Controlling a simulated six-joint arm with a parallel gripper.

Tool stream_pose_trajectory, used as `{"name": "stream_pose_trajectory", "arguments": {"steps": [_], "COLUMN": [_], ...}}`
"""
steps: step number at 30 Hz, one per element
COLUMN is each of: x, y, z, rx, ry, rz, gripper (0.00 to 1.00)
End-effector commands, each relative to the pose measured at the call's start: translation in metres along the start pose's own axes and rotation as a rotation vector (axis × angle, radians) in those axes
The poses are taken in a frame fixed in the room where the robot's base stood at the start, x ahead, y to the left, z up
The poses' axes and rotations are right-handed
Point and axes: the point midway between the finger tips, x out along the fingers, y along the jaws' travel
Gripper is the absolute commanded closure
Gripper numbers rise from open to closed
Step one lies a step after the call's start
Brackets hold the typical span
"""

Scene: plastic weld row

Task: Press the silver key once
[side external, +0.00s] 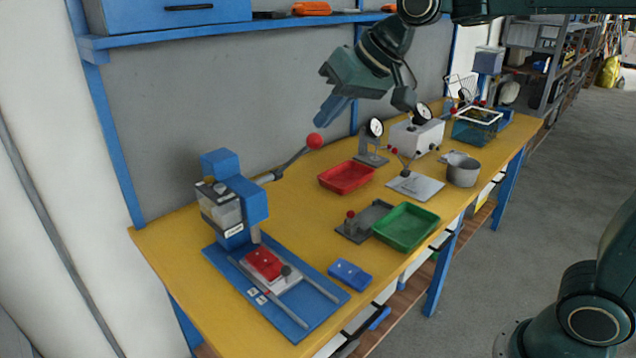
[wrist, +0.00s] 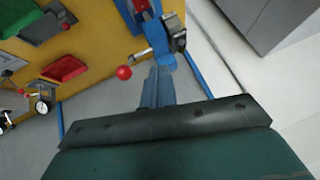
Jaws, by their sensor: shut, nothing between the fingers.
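The blue and grey plastic-welding press (side external: 236,205) stands at the left end of the yellow bench. Its front carries a pale panel with small dark and light parts (side external: 209,190) on top; they are too small for me to tell which is the silver key. Two small pale squares (side external: 257,296) sit on its blue base. My gripper (side external: 325,118) is shut and empty, high above the bench, up and to the right of the press. In the wrist view its blue fingers (wrist: 157,76) are together, pointing toward the press (wrist: 172,40), apart from it.
A lever with a red ball (side external: 315,141) sticks out from the press below my gripper. A red part (side external: 263,263) sits on the slide, and a blue part (side external: 350,272) lies beside the base. Red (side external: 346,177) and green (side external: 405,227) trays stand further right. A shelf (side external: 285,19) runs above.

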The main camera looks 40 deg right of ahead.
Motion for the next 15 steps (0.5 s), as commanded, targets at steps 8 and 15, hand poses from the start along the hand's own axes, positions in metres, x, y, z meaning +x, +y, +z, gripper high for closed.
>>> {"name": "stream_pose_trajectory", "arguments": {"steps": [8,15], "x": [0.043,0.084], "y": [-0.026,-0.049], "z": [-0.046,-0.078], "rx": [0.041,0.079], "ry": [0.011,0.017], "rz": [-0.066,-0.128], "gripper": [1.00,1.00]}}
